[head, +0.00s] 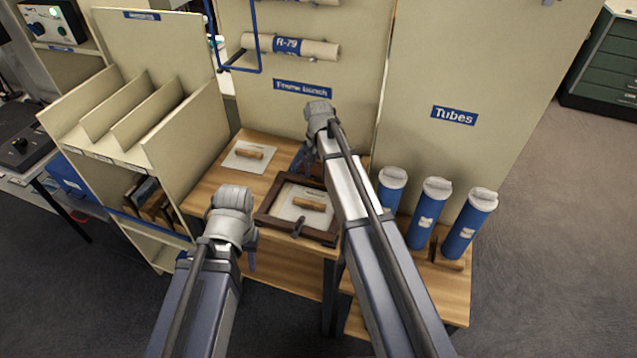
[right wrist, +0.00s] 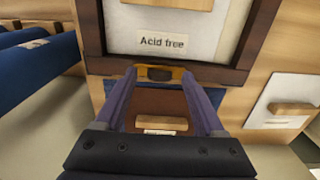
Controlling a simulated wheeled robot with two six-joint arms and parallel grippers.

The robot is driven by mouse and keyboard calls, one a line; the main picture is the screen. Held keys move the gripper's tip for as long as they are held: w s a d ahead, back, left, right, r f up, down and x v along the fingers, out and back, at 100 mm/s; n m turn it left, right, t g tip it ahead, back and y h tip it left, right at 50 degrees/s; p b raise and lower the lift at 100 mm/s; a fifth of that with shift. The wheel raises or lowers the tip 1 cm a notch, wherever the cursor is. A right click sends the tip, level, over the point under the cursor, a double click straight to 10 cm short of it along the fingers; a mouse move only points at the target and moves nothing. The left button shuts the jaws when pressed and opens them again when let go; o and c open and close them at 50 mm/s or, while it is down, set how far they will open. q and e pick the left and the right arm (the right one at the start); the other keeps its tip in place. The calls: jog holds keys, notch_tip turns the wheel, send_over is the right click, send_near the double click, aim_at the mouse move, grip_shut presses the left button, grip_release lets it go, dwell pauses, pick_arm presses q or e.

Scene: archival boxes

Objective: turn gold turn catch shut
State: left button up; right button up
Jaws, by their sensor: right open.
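The gold catch (right wrist: 160,73) sits on the edge of a dark brown frame (right wrist: 200,74) in the right wrist view, its middle dark. My right gripper (right wrist: 168,74) is open, with its two purple-blue fingers either side of the catch; I cannot tell whether they touch it. In the head view the frame (head: 262,210) lies on the wooden bench, my right gripper (head: 298,160) is over its far edge, and the gold catch is hidden. A darker catch (head: 297,227) shows at the near edge. My left gripper (head: 252,260) hangs before the bench, mostly hidden by its wrist.
A board with a wooden handle (head: 308,203) lies inside the frame. A white panel (head: 238,162) with a handle lies to the left on the bench (head: 212,180). Several blue tubes (head: 430,212) stand to the right. A divided shelf (head: 120,110) stands at left.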

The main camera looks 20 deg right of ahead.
jog(key=shift+f, duration=0.45)
jog(key=shift+r, duration=0.1)
jog(key=shift+c, duration=0.3)
grip_shut()
